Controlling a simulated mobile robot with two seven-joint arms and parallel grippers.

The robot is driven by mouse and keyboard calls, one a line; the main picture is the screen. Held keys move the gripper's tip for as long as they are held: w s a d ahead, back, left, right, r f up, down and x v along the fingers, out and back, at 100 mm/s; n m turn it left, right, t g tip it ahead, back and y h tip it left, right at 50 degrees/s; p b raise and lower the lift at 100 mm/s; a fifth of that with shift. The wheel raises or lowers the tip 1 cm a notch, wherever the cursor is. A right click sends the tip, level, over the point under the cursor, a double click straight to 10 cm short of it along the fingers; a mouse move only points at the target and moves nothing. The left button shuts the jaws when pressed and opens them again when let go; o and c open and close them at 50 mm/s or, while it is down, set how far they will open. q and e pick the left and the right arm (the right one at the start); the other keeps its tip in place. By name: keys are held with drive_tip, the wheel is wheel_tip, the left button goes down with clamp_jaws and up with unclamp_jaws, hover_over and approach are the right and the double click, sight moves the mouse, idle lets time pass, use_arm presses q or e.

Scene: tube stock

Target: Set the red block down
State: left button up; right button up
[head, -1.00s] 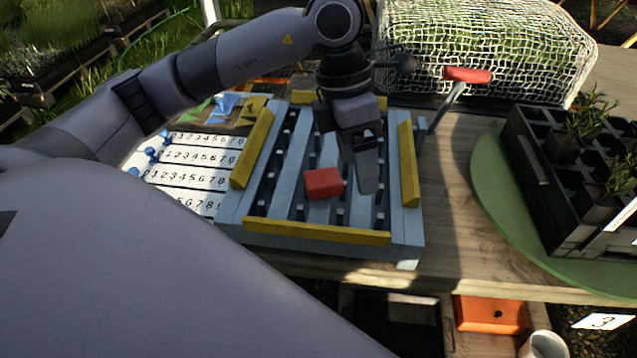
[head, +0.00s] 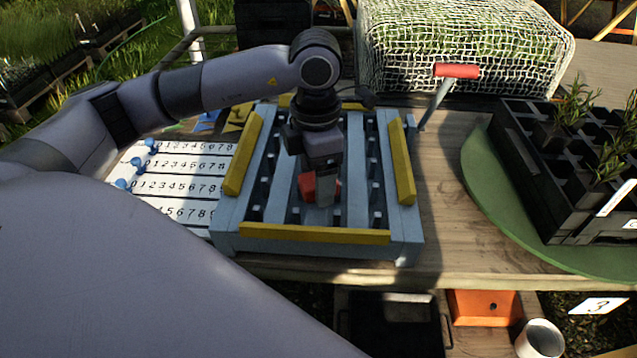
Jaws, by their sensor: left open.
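The red block (head: 308,186) sits on the grey-blue slatted frame (head: 225,217) with yellow edge strips, near the middle of its slats. My left gripper (head: 325,196) points down over the slats at the block, open. Its finger covers the block's right part, so I cannot tell whether the jaws straddle or touch it. My right gripper is not in view.
A lever with a red handle (head: 457,71) rises at the frame's right. A net-covered bale (head: 460,45) stands behind. A black plant tray (head: 550,170) stands on a green disc (head: 490,205) at right. A numbered white board (head: 185,185) lies left.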

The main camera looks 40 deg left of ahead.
use_arm(q)
drive_tip(key=c, duration=1.2)
drive_tip(key=shift+c, duration=0.2)
